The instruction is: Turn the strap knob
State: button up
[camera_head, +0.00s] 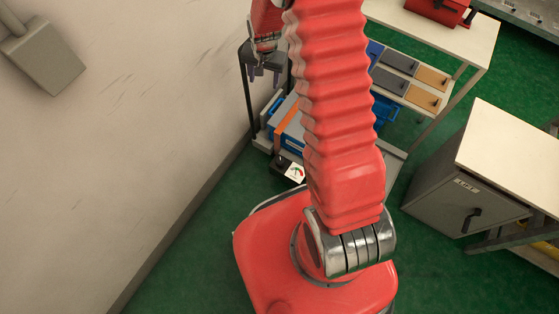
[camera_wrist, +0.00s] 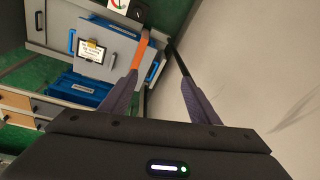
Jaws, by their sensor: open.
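A small black box with a white dial face and a dark knob (camera_head: 281,160) stands at the end of the low shelf, left of my arm's base. In the wrist view its knob (camera_wrist: 138,14) shows at the top edge, beside the partly cropped dial. An orange strap (camera_head: 285,118) runs across a grey-blue case (camera_head: 296,131) nearby; the strap also shows in the wrist view (camera_wrist: 140,52). My gripper (camera_head: 264,72) is open and empty, above the shelf and apart from the knob. In the wrist view its two fingers (camera_wrist: 157,58) point toward the shelf.
A wall (camera_head: 110,110) stands close on the left. The shelf unit (camera_head: 398,157) has a thin upright post near my gripper. A blue crate (camera_wrist: 78,90) and drawers lie beside the case. A grey cabinet (camera_head: 437,202) stands right; green floor is free between.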

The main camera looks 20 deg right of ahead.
notch_tip(320, 180, down, 19)
jog(key=d+m+g, duration=0.1)
jog(key=d+m, duration=0.1)
jog(key=m+g, duration=0.1)
jog(key=m, duration=0.2)
send_over(281, 161)
notch_tip(281, 161, down, 19)
jog(key=shift+w, duration=0.1)
jog(key=shift+f, duration=6.85)
jog(key=shift+c, duration=0.5)
jog(key=c, duration=0.9)
jog(key=shift+a, duration=0.3)
jog(key=shift+c, duration=0.3)
jog(key=shift+d, duration=0.25)
